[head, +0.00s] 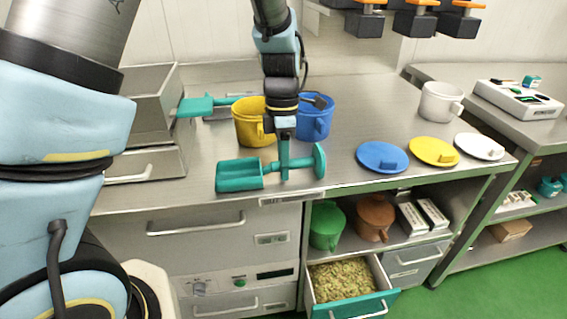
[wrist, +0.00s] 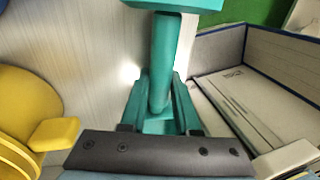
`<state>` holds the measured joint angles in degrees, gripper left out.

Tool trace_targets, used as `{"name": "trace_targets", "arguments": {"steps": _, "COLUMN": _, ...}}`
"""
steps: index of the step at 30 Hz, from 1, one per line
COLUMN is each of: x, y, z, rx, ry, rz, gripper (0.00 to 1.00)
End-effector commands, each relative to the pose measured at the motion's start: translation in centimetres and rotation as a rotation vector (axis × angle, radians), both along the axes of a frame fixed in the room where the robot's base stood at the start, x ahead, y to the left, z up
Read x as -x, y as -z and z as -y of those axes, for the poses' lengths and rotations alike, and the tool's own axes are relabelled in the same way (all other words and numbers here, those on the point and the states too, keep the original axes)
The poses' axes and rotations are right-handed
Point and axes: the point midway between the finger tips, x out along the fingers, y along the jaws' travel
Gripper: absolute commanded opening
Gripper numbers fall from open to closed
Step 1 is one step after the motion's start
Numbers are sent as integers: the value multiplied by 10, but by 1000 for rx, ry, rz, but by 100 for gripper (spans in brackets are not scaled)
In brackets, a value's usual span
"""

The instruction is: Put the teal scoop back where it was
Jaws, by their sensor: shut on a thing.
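The teal scoop (head: 238,175) is held level near the counter's front edge, with its scoop end to the left and its grip end to the right. My gripper (head: 284,168) points down and is shut on the scoop's middle. In the wrist view, the teal scoop's shaft (wrist: 165,50) runs between my teal fingers (wrist: 160,112). Whether the scoop touches the counter is hard to tell. A second teal tool (head: 203,104) lies at the back left by the steel boxes, partly behind the yellow pot.
A yellow pot (head: 250,128) and a blue pot (head: 316,122) stand behind my gripper. Blue (head: 382,157), yellow (head: 434,151) and white (head: 480,146) lids lie to the right. A white mug (head: 440,102) stands behind them. Below, an open drawer (head: 345,281) holds greenish pieces.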

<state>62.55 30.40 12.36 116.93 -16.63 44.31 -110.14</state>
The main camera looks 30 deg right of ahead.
Motion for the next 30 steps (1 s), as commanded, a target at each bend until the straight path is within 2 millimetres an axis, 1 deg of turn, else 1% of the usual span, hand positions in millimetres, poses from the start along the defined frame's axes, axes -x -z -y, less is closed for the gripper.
{"name": "trace_targets", "arguments": {"steps": 1, "x": 0, "y": 1, "z": 0, "rx": -1, "ry": 0, "rz": -1, "gripper": 32}}
{"name": "trace_targets", "arguments": {"steps": 6, "x": 0, "y": 1, "z": 0, "rx": 0, "ry": 0, "rz": -1, "gripper": 51}}
{"name": "trace_targets", "arguments": {"steps": 8, "x": 0, "y": 1, "z": 0, "rx": 0, "ry": 0, "rz": -1, "gripper": 58}}
{"name": "trace_targets", "arguments": {"steps": 9, "x": 0, "y": 1, "z": 0, "rx": 0, "ry": 0, "rz": -1, "gripper": 60}}
{"name": "trace_targets", "arguments": {"steps": 16, "x": 0, "y": 0, "z": 0, "rx": 0, "ry": 0, "rz": 0, "gripper": 60}}
{"name": "trace_targets", "arguments": {"steps": 19, "x": -1, "y": -6, "z": 1, "rx": 2, "ry": 0, "rz": 1, "gripper": 60}}
{"name": "trace_targets", "arguments": {"steps": 23, "x": -4, "y": -24, "z": 3, "rx": 5, "ry": 2, "rz": 3, "gripper": 60}}
{"name": "trace_targets", "arguments": {"steps": 30, "x": -14, "y": -74, "z": 7, "rx": 4, "ry": 1, "rz": 3, "gripper": 60}}
